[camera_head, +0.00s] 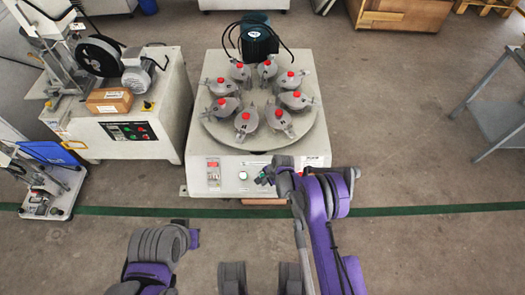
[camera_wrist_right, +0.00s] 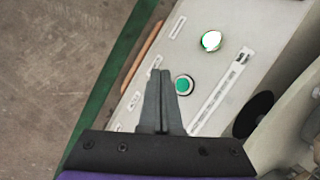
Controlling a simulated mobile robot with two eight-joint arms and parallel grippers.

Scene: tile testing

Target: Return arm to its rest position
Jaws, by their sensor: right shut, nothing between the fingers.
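My right arm, purple and grey, reaches forward in the head view. Its gripper (camera_head: 265,178) is in front of the lower front panel of the tile testing machine (camera_head: 228,178). In the right wrist view the two dark fingers (camera_wrist_right: 162,90) are together and hold nothing. A green button (camera_wrist_right: 184,85) shows just right of the fingertips, and a lit white-green button (camera_wrist_right: 211,41) is farther off on the same panel. I cannot tell whether the fingers touch the panel. My left arm (camera_head: 155,255) is folded at the bottom left of the head view; its gripper cannot be made out.
The machine carries a round plate (camera_head: 262,147) with several grey, red-topped holders and a dark motor (camera_head: 258,42). A second machine (camera_head: 125,135) with a cardboard box (camera_head: 110,100) stands left. A grey metal table (camera_head: 497,120) is at right. The floor between is clear.

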